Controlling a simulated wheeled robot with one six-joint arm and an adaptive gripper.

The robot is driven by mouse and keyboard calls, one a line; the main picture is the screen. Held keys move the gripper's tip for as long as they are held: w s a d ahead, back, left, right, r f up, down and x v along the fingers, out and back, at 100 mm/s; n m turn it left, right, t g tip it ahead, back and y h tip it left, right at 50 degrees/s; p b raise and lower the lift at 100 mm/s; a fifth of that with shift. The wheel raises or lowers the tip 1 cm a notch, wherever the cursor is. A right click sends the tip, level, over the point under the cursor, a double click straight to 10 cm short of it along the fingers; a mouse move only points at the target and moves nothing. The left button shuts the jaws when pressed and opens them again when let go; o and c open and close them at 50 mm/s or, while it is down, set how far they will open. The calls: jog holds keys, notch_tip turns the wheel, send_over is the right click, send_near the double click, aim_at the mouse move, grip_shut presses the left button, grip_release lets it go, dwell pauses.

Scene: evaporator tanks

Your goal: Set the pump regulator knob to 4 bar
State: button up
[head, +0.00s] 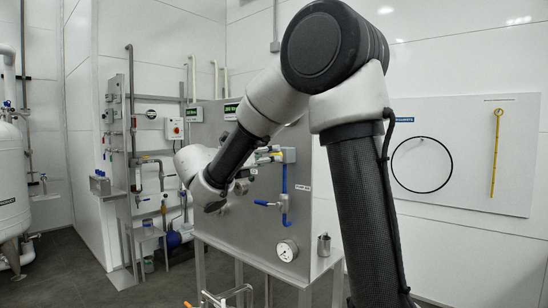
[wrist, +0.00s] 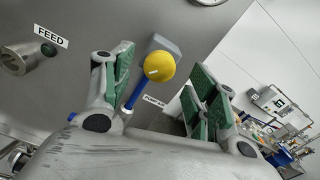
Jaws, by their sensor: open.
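A round yellow knob (wrist: 160,66) with a short white mark on its face shows in the wrist view. It sits in front of a grey block and a blue pipe on the grey panel. My gripper (wrist: 157,72) is open, with one green-padded finger on each side of the knob and visible gaps to it. A pump air label (wrist: 154,101) is partly hidden below it. I cannot read the knob's setting.
A blue valve handle (head: 266,204) and a round gauge (head: 287,250) are on the panel (head: 312,225). A feed label (wrist: 51,36) and a metal pipe stub (wrist: 18,59) lie to the left in the wrist view. A metal cup (head: 324,245) hangs at the panel's right.

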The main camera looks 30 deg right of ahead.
jog(key=x, duration=0.4)
jog(key=c, duration=1.1)
jog(key=shift+o, duration=0.2)
